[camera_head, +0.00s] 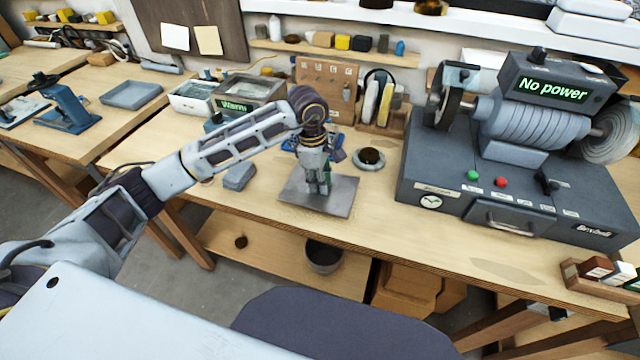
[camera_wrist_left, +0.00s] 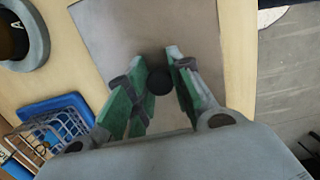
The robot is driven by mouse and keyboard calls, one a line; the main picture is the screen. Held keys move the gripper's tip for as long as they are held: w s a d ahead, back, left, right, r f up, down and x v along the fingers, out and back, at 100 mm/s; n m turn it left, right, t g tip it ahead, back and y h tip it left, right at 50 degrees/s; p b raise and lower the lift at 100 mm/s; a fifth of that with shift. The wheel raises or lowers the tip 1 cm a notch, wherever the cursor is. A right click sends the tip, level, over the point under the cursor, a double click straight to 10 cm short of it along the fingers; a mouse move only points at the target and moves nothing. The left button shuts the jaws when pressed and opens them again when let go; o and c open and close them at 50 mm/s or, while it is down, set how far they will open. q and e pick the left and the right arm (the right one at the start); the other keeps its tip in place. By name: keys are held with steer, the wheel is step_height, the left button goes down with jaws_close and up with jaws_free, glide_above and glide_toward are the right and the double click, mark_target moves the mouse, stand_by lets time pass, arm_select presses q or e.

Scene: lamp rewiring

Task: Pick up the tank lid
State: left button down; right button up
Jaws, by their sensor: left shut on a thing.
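The tank lid is a flat grey rectangular plate (camera_head: 335,205) over the front part of the bench, below my left gripper (camera_head: 320,190). In the left wrist view the lid (camera_wrist_left: 110,30) has a round black knob (camera_wrist_left: 159,80) between my left gripper's green-padded fingers (camera_wrist_left: 158,85). My left gripper is shut on this knob from above. I cannot tell whether the lid touches the bench. The tank (camera_head: 250,92), a metal box with a "Warm" display, stands behind to the left. My right gripper is not in view.
A round dark dish (camera_head: 369,158) lies right of the lid. A small grey block (camera_head: 239,176) lies to its left. A blue tray with a wire basket (camera_wrist_left: 45,135) is close by. A large machine reading "No power" (camera_head: 520,150) fills the right. The bench's front edge is near the lid.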

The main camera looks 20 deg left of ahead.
arm_select(q)
step_height(320, 180, up, 9)
steer(key=shift+b, duration=0.35)
stand_by(0.7)
